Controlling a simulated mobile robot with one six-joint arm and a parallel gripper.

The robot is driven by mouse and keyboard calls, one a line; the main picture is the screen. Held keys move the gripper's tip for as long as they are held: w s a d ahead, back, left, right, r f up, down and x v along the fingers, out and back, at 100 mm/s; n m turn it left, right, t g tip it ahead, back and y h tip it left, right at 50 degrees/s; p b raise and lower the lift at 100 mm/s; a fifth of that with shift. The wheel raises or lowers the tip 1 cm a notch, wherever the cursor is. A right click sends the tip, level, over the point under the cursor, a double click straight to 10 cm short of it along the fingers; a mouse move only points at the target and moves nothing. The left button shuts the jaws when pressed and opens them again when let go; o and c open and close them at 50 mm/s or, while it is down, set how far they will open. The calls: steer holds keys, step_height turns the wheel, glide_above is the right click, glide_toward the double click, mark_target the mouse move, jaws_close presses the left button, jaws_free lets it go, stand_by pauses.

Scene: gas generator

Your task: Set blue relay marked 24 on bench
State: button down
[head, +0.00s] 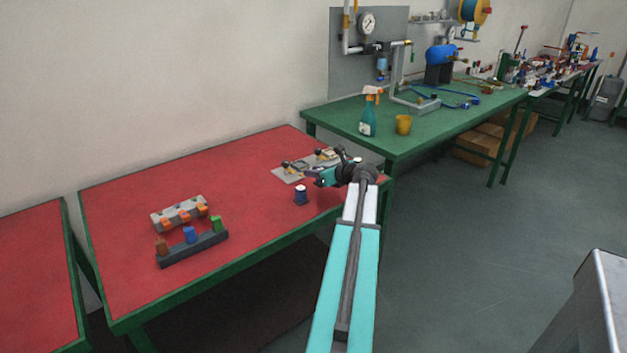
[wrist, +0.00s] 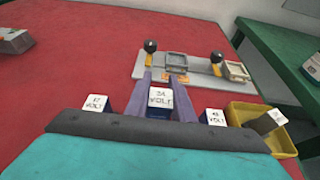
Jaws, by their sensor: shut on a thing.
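The blue relay marked 24 VOLT (wrist: 160,97) shows its white top in the middle of the wrist view, between the two purple fingers of my gripper (wrist: 166,82). My gripper is shut on it. In the head view my gripper (head: 326,178) is over the right part of the red bench (head: 130,215). The held relay cannot be made out there. Whether its base touches the bench is hidden by the gripper body.
A relay (wrist: 95,103), its number apparently 12, is to the left, and one marked 48 (wrist: 214,117) is to the right. A yellow bin (wrist: 243,110) with another relay sits at right. A grey plate with black knobs (wrist: 193,70) lies ahead. Red surface is clear at left.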

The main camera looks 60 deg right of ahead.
mark_target(314, 188)
steer(key=shift+w+d+f, duration=0.2)
steer(key=shift+w, duration=0.2)
steer(key=shift+s+f, duration=0.1)
steer(key=shift+f, duration=1.5)
steer(key=shift+f, duration=0.1)
steer(key=c, duration=1.5)
jaws_free()
steer(key=shift+c, duration=0.2)
steer(key=v, duration=1.2)
